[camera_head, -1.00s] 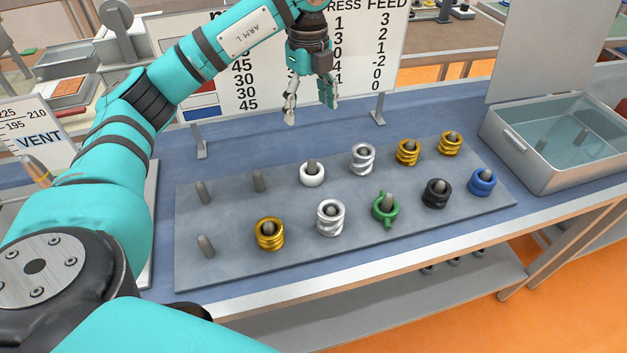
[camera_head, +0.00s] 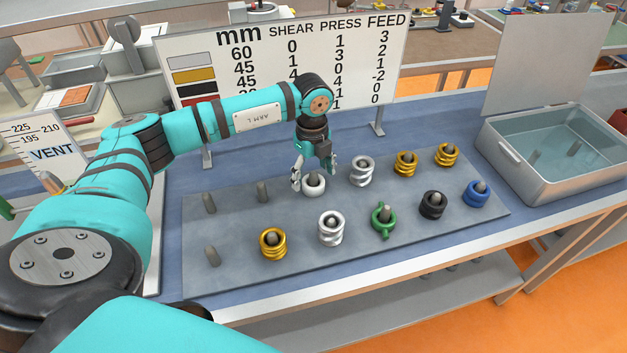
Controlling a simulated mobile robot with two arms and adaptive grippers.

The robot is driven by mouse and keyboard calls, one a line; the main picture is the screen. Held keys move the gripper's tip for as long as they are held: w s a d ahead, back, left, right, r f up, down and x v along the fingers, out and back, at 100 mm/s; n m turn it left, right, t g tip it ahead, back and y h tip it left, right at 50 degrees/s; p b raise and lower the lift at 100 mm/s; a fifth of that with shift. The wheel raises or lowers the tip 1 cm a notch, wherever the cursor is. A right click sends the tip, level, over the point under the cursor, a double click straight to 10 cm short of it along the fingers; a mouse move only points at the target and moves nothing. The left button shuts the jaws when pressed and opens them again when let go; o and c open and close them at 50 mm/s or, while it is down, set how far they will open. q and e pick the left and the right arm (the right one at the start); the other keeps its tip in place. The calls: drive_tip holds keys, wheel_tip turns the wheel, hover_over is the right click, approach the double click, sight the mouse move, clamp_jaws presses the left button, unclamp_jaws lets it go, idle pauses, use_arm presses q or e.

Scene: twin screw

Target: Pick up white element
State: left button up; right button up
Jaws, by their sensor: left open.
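The white element (camera_head: 314,187) is a smooth white ring on a grey peg in the back row of the grey peg board (camera_head: 235,272). My left gripper (camera_head: 314,180) is open, pointing down over the white element. One finger is at its left side and the other at its upper right. My right gripper is not in view.
A green element (camera_head: 383,217), a black one (camera_head: 433,205) and a blue one (camera_head: 477,193) are also on pegs. A sign (camera_head: 285,60) stands behind; a clear-filled metal bin (camera_head: 560,180) is right.

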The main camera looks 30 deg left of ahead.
use_arm(q)
drive_tip(key=shift+f, duration=1.25)
drive_tip(key=c, duration=1.3)
